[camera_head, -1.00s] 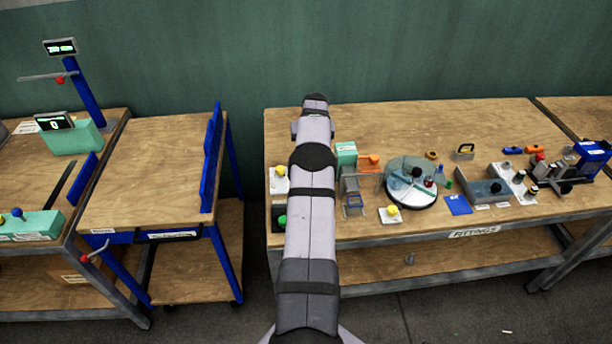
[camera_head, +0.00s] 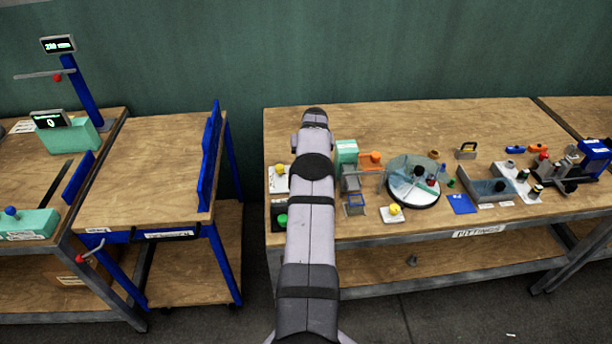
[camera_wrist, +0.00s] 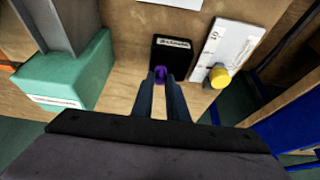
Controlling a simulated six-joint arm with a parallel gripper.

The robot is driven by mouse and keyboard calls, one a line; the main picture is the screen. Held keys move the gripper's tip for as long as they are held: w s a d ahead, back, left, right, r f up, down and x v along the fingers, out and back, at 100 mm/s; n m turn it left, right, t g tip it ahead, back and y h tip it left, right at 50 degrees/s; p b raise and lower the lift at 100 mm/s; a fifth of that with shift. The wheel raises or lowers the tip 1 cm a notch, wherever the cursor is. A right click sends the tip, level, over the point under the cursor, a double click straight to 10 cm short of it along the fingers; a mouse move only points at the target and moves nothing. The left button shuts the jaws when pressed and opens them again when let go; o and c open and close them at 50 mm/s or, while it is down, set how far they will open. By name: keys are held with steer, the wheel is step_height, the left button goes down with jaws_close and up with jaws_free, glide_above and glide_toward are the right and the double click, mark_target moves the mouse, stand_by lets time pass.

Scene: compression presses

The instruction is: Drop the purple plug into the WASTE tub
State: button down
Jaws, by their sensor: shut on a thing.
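The purple plug (camera_wrist: 160,74) is between the fingertips of my gripper (camera_wrist: 160,82) in the wrist view. The fingers are shut on it. Just beyond the plug is a dark, box-like thing (camera_wrist: 172,52) with a white label too small to read. I cannot tell whether this is the WASTE tub. The plug overlaps its near edge in the picture; whether it is above it or beside it is unclear. In the head view my arm hides the gripper and the plug.
A white plate with a yellow knob (camera_wrist: 218,76) stands right of the dark box. A teal block (camera_wrist: 68,82) is at the left. In the head view a glass-walled turntable (camera_head: 412,180) and several fittings fill the bench's right part. The back of the bench (camera_head: 390,120) is clear.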

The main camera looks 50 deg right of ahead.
steer(key=c, duration=1.7)
jaws_free()
steer(key=shift+o, duration=0.2)
steer(key=shift+r, duration=0.2)
steer(key=b+v, duration=0.2)
steer(key=v, duration=0.5)
steer(key=shift+a, duration=0.15)
